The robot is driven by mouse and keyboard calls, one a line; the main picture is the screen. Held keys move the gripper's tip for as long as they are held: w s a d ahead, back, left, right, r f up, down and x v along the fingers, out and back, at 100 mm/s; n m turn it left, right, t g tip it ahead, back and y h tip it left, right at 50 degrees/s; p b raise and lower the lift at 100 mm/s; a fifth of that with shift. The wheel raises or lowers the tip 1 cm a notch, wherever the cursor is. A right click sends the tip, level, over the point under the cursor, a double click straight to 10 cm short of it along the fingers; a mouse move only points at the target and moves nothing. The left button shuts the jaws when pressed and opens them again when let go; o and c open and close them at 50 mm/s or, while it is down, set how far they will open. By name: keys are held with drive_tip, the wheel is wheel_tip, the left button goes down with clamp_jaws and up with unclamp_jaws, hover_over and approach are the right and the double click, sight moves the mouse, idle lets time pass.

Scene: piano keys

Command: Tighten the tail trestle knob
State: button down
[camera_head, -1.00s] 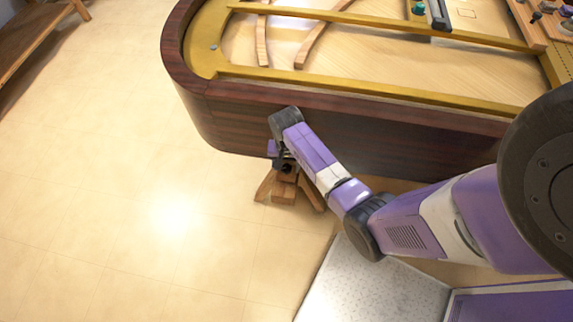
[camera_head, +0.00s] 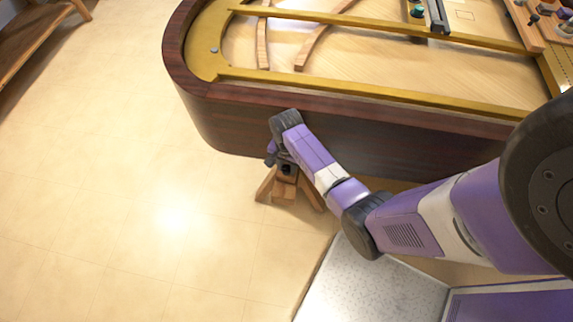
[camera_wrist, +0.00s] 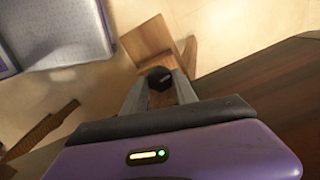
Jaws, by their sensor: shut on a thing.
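The tail trestle (camera_head: 284,188) is a small wooden stand with splayed legs on the floor under the piano's curved end. Its wood also shows in the wrist view (camera_wrist: 148,40). The dark round knob (camera_wrist: 159,77) sits between the fingertips of my gripper (camera_wrist: 160,82), and the two grey fingers are closed against its sides. In the head view my gripper (camera_head: 281,158) is beside the top of the trestle, mostly hidden by my wrist, and the knob is hard to make out there.
The dark wood piano case (camera_head: 350,140) with its gold frame (camera_head: 350,87) stands directly beside my wrist. A grey speckled panel (camera_head: 370,285) lies at the lower right. The tiled floor (camera_head: 120,200) to the left is clear. A wooden bench (camera_head: 35,45) stands at the upper left.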

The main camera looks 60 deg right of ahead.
sight(286, 169)
drive_tip(key=shift+m, duration=0.5)
drive_tip(key=c, duration=1)
unclamp_jaws()
drive_tip(key=shift+o, duration=0.2)
drive_tip(key=shift+r, duration=0.1)
wheel_tip(286, 169, up, 8)
drive_tip(key=shift+f, duration=0.2)
